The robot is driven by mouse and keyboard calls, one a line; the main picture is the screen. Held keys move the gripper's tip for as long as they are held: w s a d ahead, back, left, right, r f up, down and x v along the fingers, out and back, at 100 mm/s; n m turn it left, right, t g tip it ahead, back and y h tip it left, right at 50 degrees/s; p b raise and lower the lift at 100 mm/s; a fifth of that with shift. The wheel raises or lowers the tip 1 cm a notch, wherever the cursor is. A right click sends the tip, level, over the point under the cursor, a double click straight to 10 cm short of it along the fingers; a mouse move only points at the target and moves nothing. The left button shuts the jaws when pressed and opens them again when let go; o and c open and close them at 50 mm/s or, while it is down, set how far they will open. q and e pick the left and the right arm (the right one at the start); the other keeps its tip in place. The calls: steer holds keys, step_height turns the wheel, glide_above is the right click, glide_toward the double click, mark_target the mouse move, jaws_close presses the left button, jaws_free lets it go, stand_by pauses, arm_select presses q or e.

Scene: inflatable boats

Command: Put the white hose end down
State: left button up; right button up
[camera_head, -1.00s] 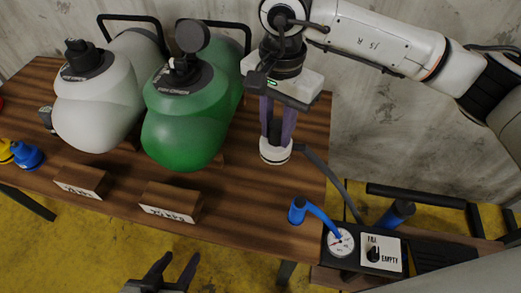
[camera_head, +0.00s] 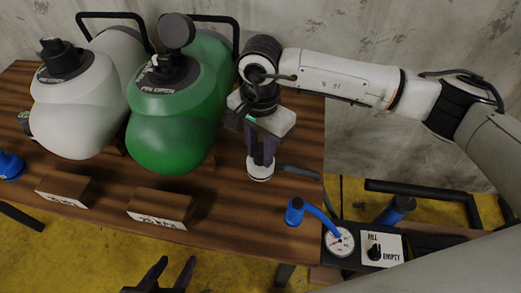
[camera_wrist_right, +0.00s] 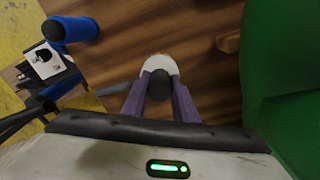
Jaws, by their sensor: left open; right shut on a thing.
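The white hose end (camera_head: 260,172) is a short white cylinder at the right part of the wooden table (camera_head: 230,215). My right gripper (camera_head: 262,158) points down and is shut on it from above. The hose end also shows in the right wrist view (camera_wrist_right: 160,67), between the purple fingers, with a dark round middle. Its base looks at or close to the table top; I cannot tell whether it touches. A dark hose (camera_head: 298,171) leads from it to the right. My left gripper (camera_head: 160,275) is open and empty at the bottom, in front of the table.
A green inflatable boat (camera_head: 175,135) and a grey one (camera_head: 72,120) stand left of my right gripper. Labelled wooden blocks (camera_head: 160,208) lie in front. A blue hose end (camera_head: 295,210) and a pump with a gauge (camera_head: 340,241) are at the right.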

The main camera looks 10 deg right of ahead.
steer(key=o, duration=1.1)
steer(key=shift+o, duration=0.2)
step_height(320, 180, up, 12)
steer(key=p, duration=0.1)
